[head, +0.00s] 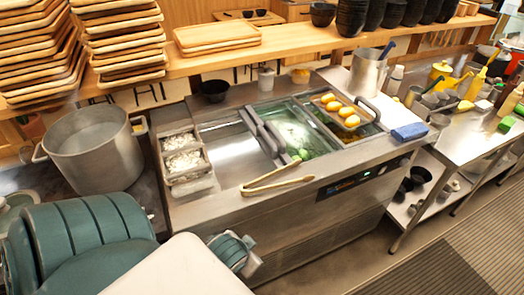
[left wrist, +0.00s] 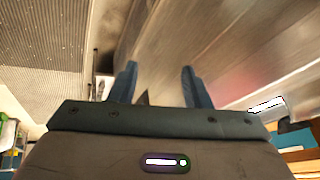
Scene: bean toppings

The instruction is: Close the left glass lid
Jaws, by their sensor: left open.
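The steel counter unit (head: 340,165) has a bright, smooth left bay (head: 225,140); I cannot tell whether glass covers it. Dark bar handles (head: 262,135) stand side by side between this bay and the middle one. A greenish glass pane (head: 292,125) covers at least part of the middle bay, so the left lid's exact position is unclear. My left gripper (left wrist: 158,70) is open and empty in the left wrist view, with two blue fingers apart, facing blurred metal and ribbed flooring. Its fingertips are not clear in the head view. My right gripper is not in view.
Wooden tongs (head: 278,183) lie on the counter's front edge. White-filled containers (head: 183,160) stand left, beside a large pot (head: 92,147). Yellow items (head: 338,107) sit at the right bay, near a blue cloth (head: 409,132). A shelf (head: 205,60) runs behind.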

